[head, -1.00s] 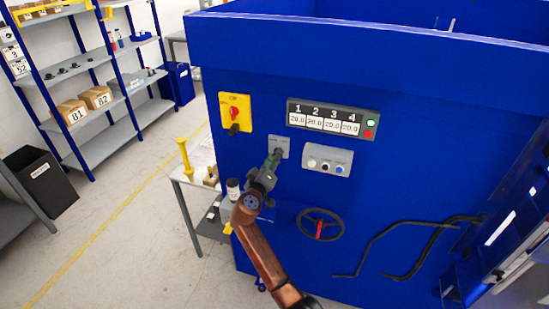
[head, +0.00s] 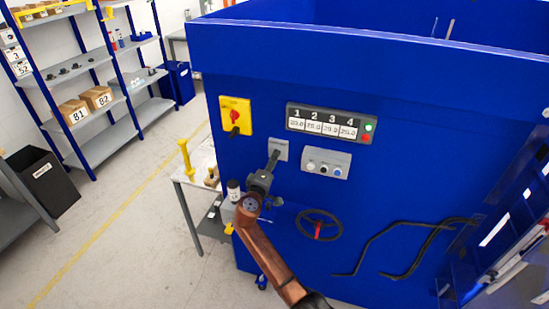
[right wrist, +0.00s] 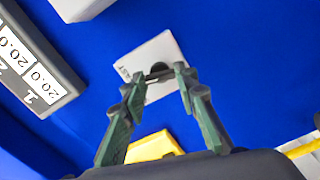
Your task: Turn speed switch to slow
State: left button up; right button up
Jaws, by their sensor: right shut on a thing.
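The speed switch is a dark knob (right wrist: 157,72) on a small light grey plate (right wrist: 172,52) on the blue machine front. In the head view the plate (head: 279,148) sits below the numbered display. My right gripper (head: 272,161) reaches up to the plate from below. In the right wrist view its two green fingers (right wrist: 160,77) are shut on the knob, one on each side. The fingers hide part of the knob. My left gripper is not in view.
A yellow panel with a red rotary switch (head: 235,115) is up and left of the plate. A numbered display (head: 325,125) and a grey button box (head: 326,162) are to its right. A handwheel (head: 319,226) and bent black bars (head: 405,248) are lower right. A side table (head: 196,182) stands left.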

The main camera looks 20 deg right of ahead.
jog(key=shift+f+n+p, duration=0.1)
jog(key=shift+n+p, duration=4.25)
jog(key=shift+n, duration=1.75)
jog(key=o, duration=1.2)
jog(key=shift+c, duration=0.2)
jog(key=v, duration=1.2)
